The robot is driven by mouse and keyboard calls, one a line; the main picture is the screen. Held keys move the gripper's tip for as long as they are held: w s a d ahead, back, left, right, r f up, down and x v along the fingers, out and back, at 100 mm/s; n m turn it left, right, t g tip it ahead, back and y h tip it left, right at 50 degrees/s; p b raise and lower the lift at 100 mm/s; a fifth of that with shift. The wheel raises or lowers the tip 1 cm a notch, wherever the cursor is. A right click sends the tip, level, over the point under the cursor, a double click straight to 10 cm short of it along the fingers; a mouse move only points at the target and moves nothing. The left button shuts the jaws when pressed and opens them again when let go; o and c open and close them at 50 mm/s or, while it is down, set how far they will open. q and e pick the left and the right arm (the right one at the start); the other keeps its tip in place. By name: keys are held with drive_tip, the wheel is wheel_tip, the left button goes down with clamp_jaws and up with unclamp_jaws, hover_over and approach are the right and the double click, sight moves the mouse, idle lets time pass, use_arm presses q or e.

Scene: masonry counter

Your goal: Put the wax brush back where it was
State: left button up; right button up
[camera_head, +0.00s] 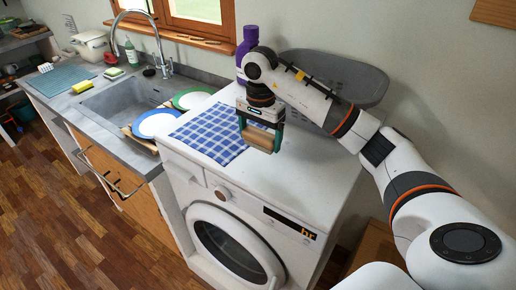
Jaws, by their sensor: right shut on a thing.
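The wax brush (259,138), a tan wooden block, is between the green-edged fingers of my right gripper (262,146). The gripper is shut on it and points down over the white washing machine top (310,170), just right of the blue checked cloth (207,134). The fingers and wrist cover part of the brush, and its bristles cannot be made out. I cannot tell whether it touches the top. My left gripper is out of view.
A purple bottle (246,42) stands behind my right wrist. A green plate (193,98) and a blue-rimmed plate (156,123) stand left, by the sink (125,105). The machine's front top is clear.

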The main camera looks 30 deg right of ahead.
drive_tip(key=shift+w+f, duration=0.15)
drive_tip(key=shift+f, duration=0.3)
drive_tip(key=f, duration=0.1)
drive_tip(key=f+p, duration=0.1)
drive_tip(key=f, duration=0.1)
drive_tip(key=shift+w+f+p, duration=0.25)
drive_tip(key=shift+f+p, duration=0.05)
drive_tip(key=shift+s+f, duration=0.15)
drive_tip(key=shift+f, duration=0.45)
drive_tip(key=o, duration=0.7)
drive_tip(key=shift+o, duration=0.2)
drive_tip(key=shift+r, duration=0.5)
wheel_tip(320, 180, up, 5)
drive_tip(key=shift+r+b, duration=0.1)
drive_tip(key=shift+b, duration=1.05)
wheel_tip(320, 180, up, 6)
hover_over(258, 160)
drive_tip(key=shift+d+r, duration=0.1)
